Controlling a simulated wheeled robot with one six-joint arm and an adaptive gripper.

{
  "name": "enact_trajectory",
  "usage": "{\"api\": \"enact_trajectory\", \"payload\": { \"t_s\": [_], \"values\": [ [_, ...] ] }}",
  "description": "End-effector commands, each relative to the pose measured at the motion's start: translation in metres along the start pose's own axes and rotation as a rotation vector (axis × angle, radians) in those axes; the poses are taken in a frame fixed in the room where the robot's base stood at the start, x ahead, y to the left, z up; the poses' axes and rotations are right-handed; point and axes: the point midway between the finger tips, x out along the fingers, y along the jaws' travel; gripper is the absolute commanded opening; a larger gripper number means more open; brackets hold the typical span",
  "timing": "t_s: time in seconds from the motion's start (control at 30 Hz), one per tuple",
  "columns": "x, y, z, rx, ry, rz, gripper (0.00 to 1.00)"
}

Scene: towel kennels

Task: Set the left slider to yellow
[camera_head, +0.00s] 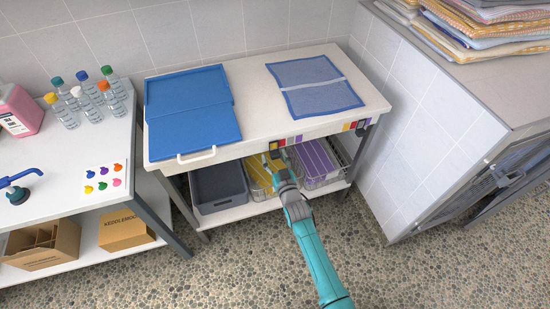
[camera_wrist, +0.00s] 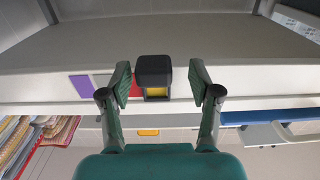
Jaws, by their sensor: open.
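The left slider is a dark block-shaped knob (camera_wrist: 154,69) on the table's front edge in the wrist view. A yellow patch (camera_wrist: 157,92) shows directly at the knob, partly covered by it. My gripper (camera_wrist: 160,80) is open, with one finger on each side of the knob and small gaps between. In the head view my gripper (camera_head: 272,153) is at the left colour strip (camera_head: 291,140) on the table front; the knob there is hard to make out. A purple patch (camera_wrist: 82,86) and part of a red patch (camera_wrist: 106,82) lie to the knob's left in the wrist view.
A right slider (camera_head: 362,130) sits by another colour strip (camera_head: 349,127). A grey bin (camera_head: 217,190) and wire baskets (camera_head: 322,182) stand on the shelf below. Pebbled floor in front is clear.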

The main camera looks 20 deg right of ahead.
Motion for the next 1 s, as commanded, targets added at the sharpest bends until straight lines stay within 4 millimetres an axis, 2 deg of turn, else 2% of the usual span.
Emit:
{"api": "enact_trajectory", "payload": {
  "t_s": [0.13,0.27,0.7,0.83,1.0],
  "values": [
    [-0.003,0.001,0.000,0.000,0.000,0.001,0.62],
    [-0.014,0.000,0.001,0.000,-0.001,0.001,0.62],
    [-0.090,-0.001,0.001,0.000,-0.001,0.000,0.62],
    [-0.106,-0.001,0.001,0.000,-0.002,-0.001,0.62],
    [-0.118,-0.001,0.000,0.000,-0.001,-0.001,0.62]
  ]
}}
